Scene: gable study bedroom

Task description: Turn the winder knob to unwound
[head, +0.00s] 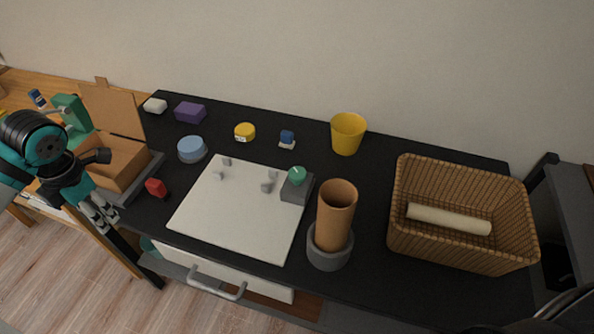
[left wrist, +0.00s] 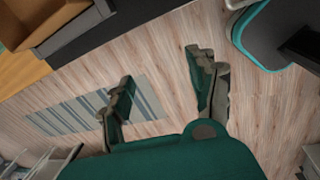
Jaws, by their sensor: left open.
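A green round knob (head: 297,174) sits on a small grey block (head: 294,191) at the right edge of a white board on the black desk; it looks like the winder knob. Any mark showing its setting is too small to read. My left gripper (head: 100,216) is open and empty, off the desk's front left edge, well left of the knob and apart from it. In the left wrist view its two fingers (left wrist: 163,95) are spread over the wooden floor, with nothing between them. The knob does not show there. My right gripper is not in view.
The white board (head: 235,225) holds small grey pieces. A brown cylinder (head: 336,215) in a grey holder stands just right of the knob. A wicker basket (head: 460,255) is further right, a yellow cup (head: 348,133) behind. An open cardboard box (head: 118,160) stands near my left arm.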

